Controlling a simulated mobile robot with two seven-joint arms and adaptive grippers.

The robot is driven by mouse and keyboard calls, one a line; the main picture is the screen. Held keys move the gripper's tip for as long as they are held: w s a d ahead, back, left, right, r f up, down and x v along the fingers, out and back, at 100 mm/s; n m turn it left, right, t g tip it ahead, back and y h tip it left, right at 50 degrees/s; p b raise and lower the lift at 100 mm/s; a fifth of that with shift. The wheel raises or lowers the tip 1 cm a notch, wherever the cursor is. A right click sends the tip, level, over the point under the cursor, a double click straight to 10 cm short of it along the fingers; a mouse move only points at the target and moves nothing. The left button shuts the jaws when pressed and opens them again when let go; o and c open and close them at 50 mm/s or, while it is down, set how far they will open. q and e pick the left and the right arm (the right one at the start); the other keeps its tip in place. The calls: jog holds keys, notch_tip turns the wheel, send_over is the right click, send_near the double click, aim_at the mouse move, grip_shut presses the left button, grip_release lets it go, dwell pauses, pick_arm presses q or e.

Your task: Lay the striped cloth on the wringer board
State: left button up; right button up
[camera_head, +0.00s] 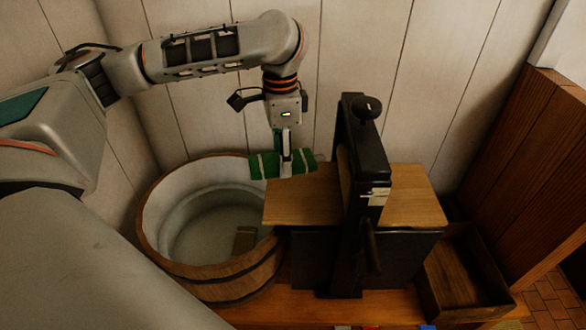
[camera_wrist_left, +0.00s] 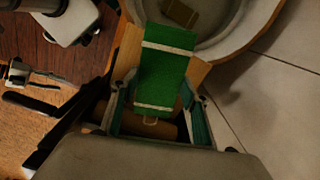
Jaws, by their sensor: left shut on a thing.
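The striped cloth (camera_head: 267,165) is green with white stripes. My left gripper (camera_head: 286,168) points down and is shut on it. In the left wrist view the cloth (camera_wrist_left: 167,72) lies flat and long, reaching out from between the fingers of the left gripper (camera_wrist_left: 156,112). The wringer board (camera_head: 302,198) is pale wood and passes through the black wringer (camera_head: 355,180). The cloth is at the board's back left end, partly toward the tub. I cannot tell whether it touches the board. My right gripper is not in view.
A round wooden tub (camera_head: 260,270) with a pale inside stands left of the wringer, with a small brownish block (camera_head: 244,240) in it. An open wooden box (camera_head: 462,280) stands at the right. A pale plank wall (camera_head: 360,45) closes the back.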

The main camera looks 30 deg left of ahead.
aim_at(295, 188)
pick_arm(q)
jog(key=shift+w+a+r+m, duration=0.1)
jog(key=shift+a+r+m, duration=0.2)
jog(key=shift+a+m, duration=0.35)
jog(key=shift+a+r+m, duration=0.3)
jog(key=shift+a+m, duration=0.1)
jog(key=shift+m, duration=0.35)
jog(key=shift+w+d+f, duration=0.4)
jog(key=shift+d+f, duration=0.25)
jog(key=shift+f, duration=0.85)
jog(key=shift+w+d+f, duration=0.4)
jog(key=shift+d+f, duration=0.25)
jog(key=shift+f, duration=0.9)
jog(key=shift+w+d+f, duration=0.4)
jog(key=shift+d+f, duration=0.25)
jog(key=shift+f, duration=0.85)
jog(key=o, duration=1.2)
notch_tip(295, 188, up, 12)
jog(key=shift+f, duration=0.2)
jog(key=shift+r, duration=0.2)
